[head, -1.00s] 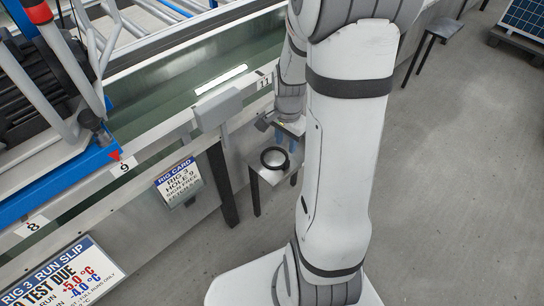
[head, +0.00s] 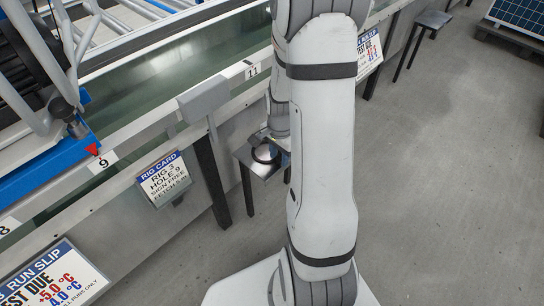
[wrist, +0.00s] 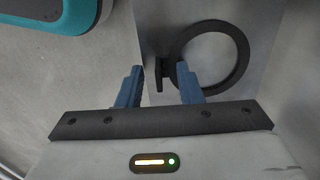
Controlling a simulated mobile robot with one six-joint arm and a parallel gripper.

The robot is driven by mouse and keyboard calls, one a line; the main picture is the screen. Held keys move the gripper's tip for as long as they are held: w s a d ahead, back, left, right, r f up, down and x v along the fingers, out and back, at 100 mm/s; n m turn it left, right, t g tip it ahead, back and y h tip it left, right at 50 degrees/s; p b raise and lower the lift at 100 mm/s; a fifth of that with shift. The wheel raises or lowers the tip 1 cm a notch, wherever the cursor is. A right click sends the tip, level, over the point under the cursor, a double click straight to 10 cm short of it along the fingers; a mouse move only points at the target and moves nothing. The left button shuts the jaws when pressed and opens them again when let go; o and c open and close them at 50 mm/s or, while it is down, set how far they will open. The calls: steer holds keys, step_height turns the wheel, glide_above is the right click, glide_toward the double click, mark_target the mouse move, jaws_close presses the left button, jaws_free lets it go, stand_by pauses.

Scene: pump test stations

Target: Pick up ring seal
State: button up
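The ring seal (wrist: 243,58) is a flat black ring with a small upright tab on its left side. It lies on a small grey stand (wrist: 268,20). In the wrist view my gripper (wrist: 158,72) is open, with its blue fingers apart and the tab showing between their tips. The right fingertip overlaps the ring's left edge in the picture; I cannot tell whether it touches. In the head view the ring (head: 259,160) is partly covered by my gripper, and my arm hides much of the area to its right.
The stand (head: 244,155) is beside a long bench with a green trough (head: 160,90). A rig card (head: 163,180) and a run slip (head: 55,285) are on the bench front. A teal-edged object (wrist: 85,20) is at the wrist view's upper left. Open floor (head: 430,200) is to the right.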

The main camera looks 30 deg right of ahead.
jaws_close()
steer(key=shift+r, duration=0.15)
